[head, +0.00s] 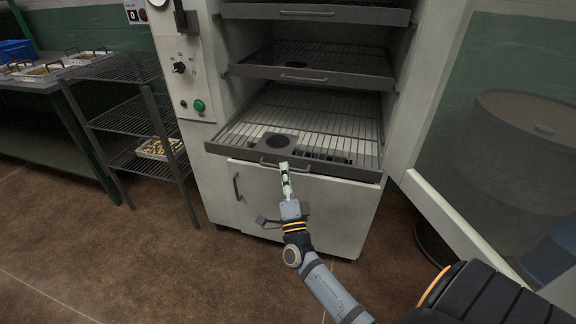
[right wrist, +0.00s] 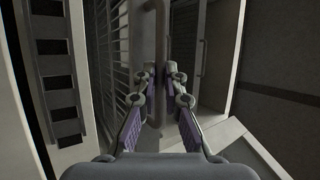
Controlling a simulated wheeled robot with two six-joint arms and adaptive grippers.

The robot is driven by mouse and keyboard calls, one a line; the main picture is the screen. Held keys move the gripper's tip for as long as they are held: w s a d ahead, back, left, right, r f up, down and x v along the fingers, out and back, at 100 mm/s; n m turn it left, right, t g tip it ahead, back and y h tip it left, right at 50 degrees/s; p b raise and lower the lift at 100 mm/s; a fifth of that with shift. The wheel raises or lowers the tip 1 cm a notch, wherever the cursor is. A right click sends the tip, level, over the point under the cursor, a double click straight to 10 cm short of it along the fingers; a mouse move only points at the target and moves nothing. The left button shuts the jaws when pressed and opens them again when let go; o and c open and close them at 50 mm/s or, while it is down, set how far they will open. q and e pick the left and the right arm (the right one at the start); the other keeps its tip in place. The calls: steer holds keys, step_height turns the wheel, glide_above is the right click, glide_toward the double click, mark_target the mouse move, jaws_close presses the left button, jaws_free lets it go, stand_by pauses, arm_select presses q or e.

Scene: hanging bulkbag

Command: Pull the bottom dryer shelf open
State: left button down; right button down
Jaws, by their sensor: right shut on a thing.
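The bottom dryer shelf (head: 345,125) is a wire rack with a dark front rail and a bar handle (head: 268,164) at the rail's middle. Its rail sits just above the lower cabinet door. My right gripper (head: 284,168) is at this handle in the head view, shut on it. In the right wrist view the handle (right wrist: 158,40) runs upright between the two fingertips (right wrist: 161,75). The fingers hide part of the handle. My left gripper is not in view.
The middle shelf (head: 335,78) and top shelf (head: 350,14) are above. A wire rack cart (head: 130,110) is at the left. Floor (head: 150,270) in front is clear.

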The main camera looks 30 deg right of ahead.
steer(key=shift+s+a, duration=0.8)
steer(key=shift+a, duration=0.1)
steer(key=c, duration=1.7)
jaws_free()
steer(key=v, duration=1.2)
steer(key=shift+f, duration=0.1)
